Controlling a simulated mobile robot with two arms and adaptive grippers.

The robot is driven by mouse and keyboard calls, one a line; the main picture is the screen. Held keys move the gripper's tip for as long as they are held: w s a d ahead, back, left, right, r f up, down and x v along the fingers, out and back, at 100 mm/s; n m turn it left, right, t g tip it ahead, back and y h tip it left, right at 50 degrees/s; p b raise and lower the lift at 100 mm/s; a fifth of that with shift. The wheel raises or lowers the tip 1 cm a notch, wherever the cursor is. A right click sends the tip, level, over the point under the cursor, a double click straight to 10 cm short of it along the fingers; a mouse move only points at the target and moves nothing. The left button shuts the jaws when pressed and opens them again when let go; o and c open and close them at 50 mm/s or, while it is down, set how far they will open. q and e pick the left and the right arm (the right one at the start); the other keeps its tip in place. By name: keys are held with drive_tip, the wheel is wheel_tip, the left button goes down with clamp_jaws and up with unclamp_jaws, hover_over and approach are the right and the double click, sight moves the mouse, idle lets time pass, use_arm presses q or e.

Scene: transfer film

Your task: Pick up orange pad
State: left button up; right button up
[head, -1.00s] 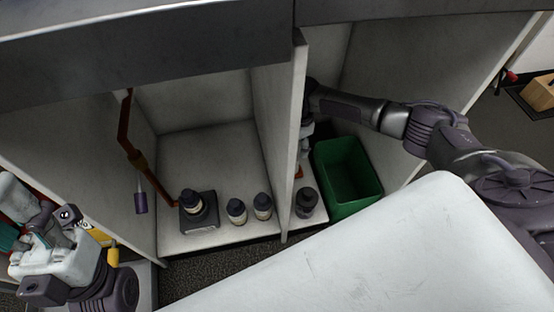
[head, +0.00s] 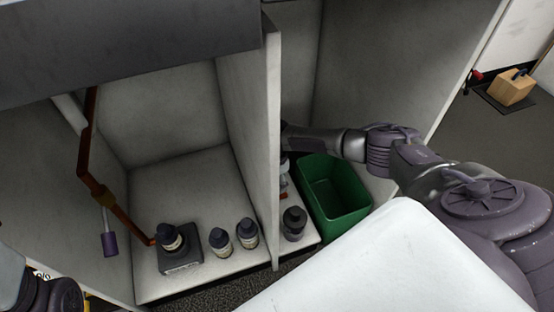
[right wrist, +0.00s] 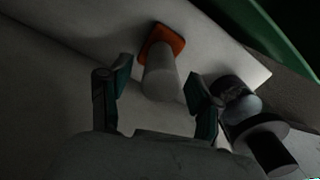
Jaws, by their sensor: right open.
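The orange pad (right wrist: 173,38) is a small square with rounded corners on the pale shelf floor in the right wrist view. A white cylinder (right wrist: 160,78) stands in front of it or on it and hides part of it; I cannot tell which. My right gripper (right wrist: 158,85) is open, with one teal-padded finger on each side of the cylinder and a gap to each. In the head view my right arm reaches behind the divider, which hides the gripper. Only a bit of my left arm shows at the lower left corner.
A dark-capped bottle (head: 293,224) stands close to the right finger; it also shows in the right wrist view (right wrist: 240,105). A green bin (head: 335,198) is right of it. The white divider (head: 262,150) separates this compartment from the left one, which holds several bottles and a red-brown pipe (head: 88,150).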

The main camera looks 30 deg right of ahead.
wheel_tip(320, 180, down, 3)
drive_tip(key=shift+r+b, duration=0.2)
drive_tip(key=shift+b, duration=0.25)
drive_tip(key=shift+r, duration=0.1)
clamp_jaws()
